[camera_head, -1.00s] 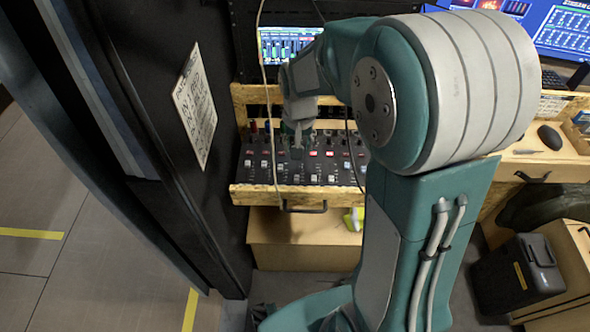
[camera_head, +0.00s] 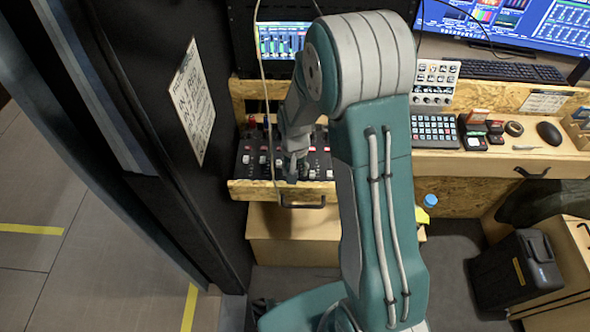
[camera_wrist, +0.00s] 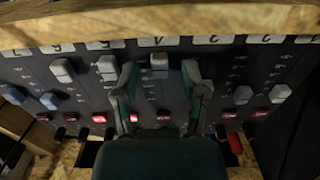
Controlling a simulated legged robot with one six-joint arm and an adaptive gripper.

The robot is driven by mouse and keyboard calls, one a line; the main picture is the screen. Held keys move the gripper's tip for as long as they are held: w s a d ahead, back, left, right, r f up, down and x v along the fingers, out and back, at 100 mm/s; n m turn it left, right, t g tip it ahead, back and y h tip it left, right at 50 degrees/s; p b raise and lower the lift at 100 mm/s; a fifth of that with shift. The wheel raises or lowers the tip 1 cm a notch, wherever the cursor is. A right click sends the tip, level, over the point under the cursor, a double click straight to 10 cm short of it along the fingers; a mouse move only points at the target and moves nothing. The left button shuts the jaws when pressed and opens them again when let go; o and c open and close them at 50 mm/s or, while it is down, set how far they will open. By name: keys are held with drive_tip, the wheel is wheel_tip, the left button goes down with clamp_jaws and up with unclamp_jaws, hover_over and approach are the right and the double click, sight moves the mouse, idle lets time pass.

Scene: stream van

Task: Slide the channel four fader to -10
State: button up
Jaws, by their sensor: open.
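The black mixer (camera_head: 247,161) sits in a wooden shelf in the head view. Its panel (camera_wrist: 35,75) fills the wrist view upside down, with white number tags along the wooden front edge. The channel four fader (camera_wrist: 159,62) has a pale cap near the tag that looks like a 4, at the tag end of its slot. My gripper (camera_wrist: 160,85) is open, one finger on each side of this fader's column; whether either touches the cap cannot be told. In the head view my gripper (camera_head: 292,172) is low over the mixer's front part.
The wooden front rail (camera_wrist: 160,22) borders the panel. A pale cable (camera_head: 263,100) hangs in front of the mixer at left. A dark wall panel (camera_head: 130,120) stands left; a desk lies right.

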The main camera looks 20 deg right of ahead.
drive_tip(key=shift+f, duration=0.25)
clamp_jaws()
drive_tip(key=shift+w+d, duration=0.25)
drive_tip(key=shift+w, duration=0.65)
drive_tip(key=shift+w+d, duration=0.25)
drive_tip(key=shift+w, duration=0.6)
unclamp_jaws()
drive_tip(key=shift+r, duration=0.1)
